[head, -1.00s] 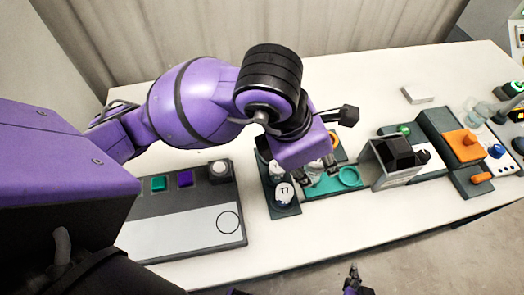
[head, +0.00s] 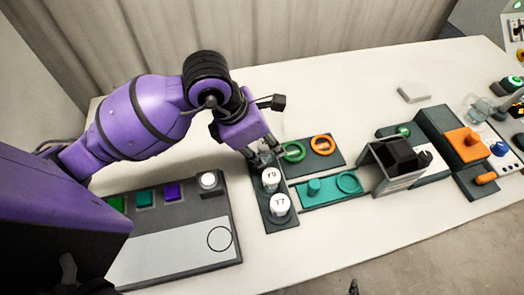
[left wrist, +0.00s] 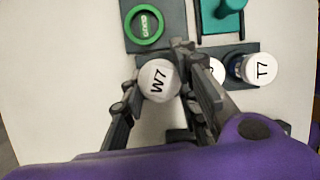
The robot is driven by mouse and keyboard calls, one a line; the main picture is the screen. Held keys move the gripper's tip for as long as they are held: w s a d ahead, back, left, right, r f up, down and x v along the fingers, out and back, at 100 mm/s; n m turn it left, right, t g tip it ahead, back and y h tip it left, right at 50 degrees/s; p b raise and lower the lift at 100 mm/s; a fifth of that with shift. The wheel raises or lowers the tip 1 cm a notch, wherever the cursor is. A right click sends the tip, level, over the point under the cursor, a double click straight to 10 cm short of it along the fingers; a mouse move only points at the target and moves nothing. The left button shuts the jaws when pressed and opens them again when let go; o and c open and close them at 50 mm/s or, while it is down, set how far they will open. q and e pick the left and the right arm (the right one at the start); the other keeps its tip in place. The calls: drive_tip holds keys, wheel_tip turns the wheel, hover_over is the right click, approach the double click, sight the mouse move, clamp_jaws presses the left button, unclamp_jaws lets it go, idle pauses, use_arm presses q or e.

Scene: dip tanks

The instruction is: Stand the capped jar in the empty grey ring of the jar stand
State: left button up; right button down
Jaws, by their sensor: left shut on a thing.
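A white-capped jar marked W7 (left wrist: 157,80) sits between the fingers of my left gripper (left wrist: 168,88), which is shut on it. In the head view my left gripper (head: 265,155) is at the far end of the dark jar stand (head: 282,222), and it hides the held jar. The stand holds two white-capped jars, Y9 (head: 271,179) and T7 (head: 280,204). T7 also shows in the left wrist view (left wrist: 262,70), where a finger partly covers Y9. The empty grey ring is not clearly visible. A dark tip at the bottom edge may be my right gripper (head: 353,288).
A dark plate with a green ring (head: 293,152) and an orange ring (head: 322,144) lies right of the gripper. A teal plate (head: 330,199) with a knob and ring is in front. A button panel (head: 170,250) lies left. A grey holder (head: 390,182) stands right.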

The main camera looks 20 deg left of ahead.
sight(261, 153)
use_arm(q)
drive_tip(key=shift+w+a+f, duration=0.2)
drive_tip(key=shift+a+f, duration=0.1)
drive_tip(key=shift+f, duration=0.15)
drive_tip(key=shift+a+f, duration=0.1)
drive_tip(key=shift+f, duration=1.55)
drive_tip(key=shift+w, duration=0.1)
drive_tip(key=shift+f, duration=0.2)
drive_tip(key=o, duration=1.1)
drive_tip(key=shift+o, duration=0.2)
drive_tip(key=shift+r, duration=0.1)
